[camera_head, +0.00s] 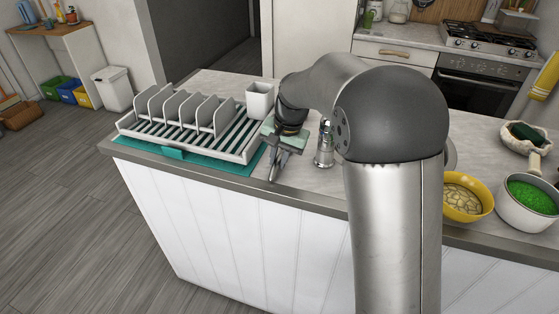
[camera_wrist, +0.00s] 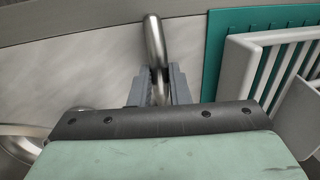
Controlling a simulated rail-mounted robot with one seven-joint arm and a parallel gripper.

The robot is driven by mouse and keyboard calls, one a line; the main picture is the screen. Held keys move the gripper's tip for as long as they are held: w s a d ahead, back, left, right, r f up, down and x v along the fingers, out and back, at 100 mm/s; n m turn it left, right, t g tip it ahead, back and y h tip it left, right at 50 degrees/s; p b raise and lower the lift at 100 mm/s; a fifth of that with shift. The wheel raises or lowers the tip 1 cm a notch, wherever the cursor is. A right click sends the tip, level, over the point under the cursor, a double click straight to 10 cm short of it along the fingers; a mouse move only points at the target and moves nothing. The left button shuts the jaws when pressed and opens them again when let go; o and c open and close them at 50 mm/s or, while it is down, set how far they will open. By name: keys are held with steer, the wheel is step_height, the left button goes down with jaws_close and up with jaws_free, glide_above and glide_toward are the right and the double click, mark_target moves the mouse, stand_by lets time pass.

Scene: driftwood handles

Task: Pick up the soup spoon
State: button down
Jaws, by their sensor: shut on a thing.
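The soup spoon (camera_wrist: 153,38) shows in the wrist view as a shiny metal handle with a rounded end. It stands out between the fingers of my gripper (camera_wrist: 160,88), which is shut on it. The rest of the spoon is hidden behind the fingers and the gripper body. In the head view my gripper (camera_head: 274,170) points down over the counter near its front edge, just right of the dish rack. The spoon is too small to make out clearly there.
The white dish rack (camera_head: 243,158) with a teal mat (camera_head: 128,150) stands close on the left. A white cup (camera_head: 260,100) is behind the gripper. A yellow bowl (camera_head: 484,198) and a pot (camera_head: 512,212) are farther right.

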mark_target(279, 161)
steer(key=shift+r, duration=0.55)
step_height(279, 161, up, 2)
steer(key=shift+s+r, duration=0.1)
steer(key=shift+r, duration=0.15)
steer(key=s+a+r+b, duration=0.1)
steer(key=s+r+b, duration=0.1)
steer(key=s+r, duration=0.7)
steer(key=s, duration=0.4)
steer(key=shift+s+a+r, duration=0.2)
steer(key=shift+s+a, duration=0.1)
steer(key=shift+s, duration=0.05)
steer(key=shift+d, duration=0.1)
